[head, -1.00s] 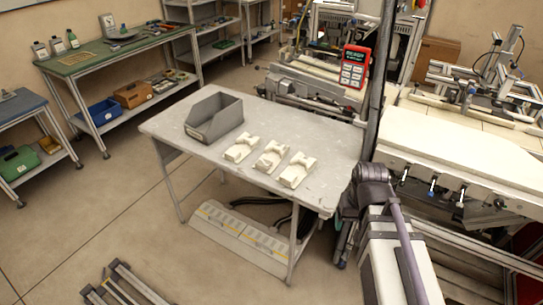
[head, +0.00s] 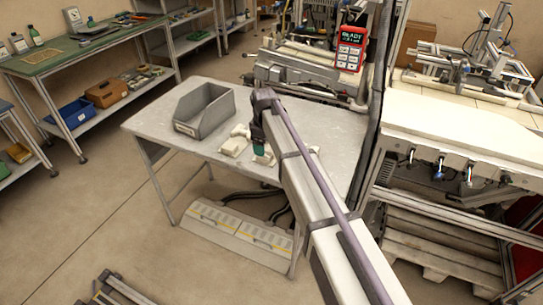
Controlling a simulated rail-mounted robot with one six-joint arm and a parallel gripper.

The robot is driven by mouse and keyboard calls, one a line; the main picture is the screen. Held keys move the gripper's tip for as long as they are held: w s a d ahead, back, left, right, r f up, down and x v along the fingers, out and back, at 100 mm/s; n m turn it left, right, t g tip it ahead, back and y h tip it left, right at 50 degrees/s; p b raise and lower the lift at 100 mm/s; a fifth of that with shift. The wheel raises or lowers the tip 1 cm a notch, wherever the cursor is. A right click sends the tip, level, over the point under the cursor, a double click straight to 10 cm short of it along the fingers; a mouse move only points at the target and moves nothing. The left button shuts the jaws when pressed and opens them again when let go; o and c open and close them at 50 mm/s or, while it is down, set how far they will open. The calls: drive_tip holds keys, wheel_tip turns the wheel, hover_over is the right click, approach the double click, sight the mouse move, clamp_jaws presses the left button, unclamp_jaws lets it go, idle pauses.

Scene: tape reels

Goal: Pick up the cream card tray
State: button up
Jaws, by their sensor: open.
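Cream card trays sit in a row on the grey table (head: 335,128). The left cream tray (head: 234,144) shows most clearly. The middle cream tray (head: 262,159) is mostly hidden behind my gripper and arm. Only a part of the right cream tray (head: 314,151) shows past my arm. My gripper (head: 259,151) points down over the middle tray, small and dark in the head view. It is open. The fingertips are hard to make out, and I cannot tell whether they touch a tray.
An open grey bin (head: 205,112) stands on the table to the left of the trays. A white-topped bench (head: 450,130) stands further right. The table's front left is clear.

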wheel_tip(320, 180, down, 6)
drive_tip(key=b, duration=0.5)
drive_tip(key=shift+r, duration=0.5)
drive_tip(key=c, duration=1.1)
